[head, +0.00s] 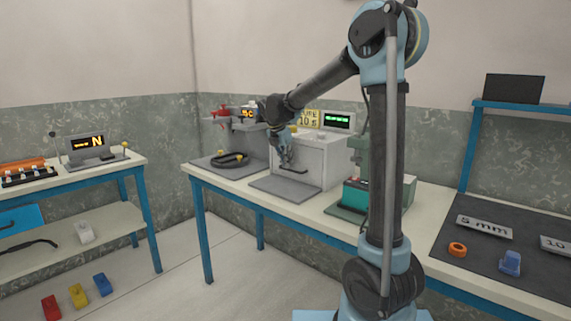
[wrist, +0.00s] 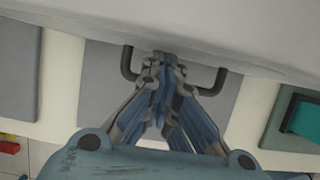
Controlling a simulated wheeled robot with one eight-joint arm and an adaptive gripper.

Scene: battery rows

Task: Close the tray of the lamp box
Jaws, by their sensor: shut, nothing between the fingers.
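The lamp box (head: 314,158) is a pale box on the middle bench, with a "10 s" sign and a green-lit display on top. Its pale front (wrist: 250,40) fills the top of the wrist view. A dark handle (wrist: 127,66) sticks out from that front, its middle hidden behind my fingers. My gripper (head: 287,160) is at the front of the box; in the wrist view its fingertips (wrist: 164,62) are together between the two ends of the handle, with nothing held. I cannot tell how far out the tray stands.
A grey mat (head: 285,189) lies on the bench before the box. A black ring-shaped part (head: 231,160) lies to its left. A green machine (head: 358,190) stands to its right, partly behind my arm.

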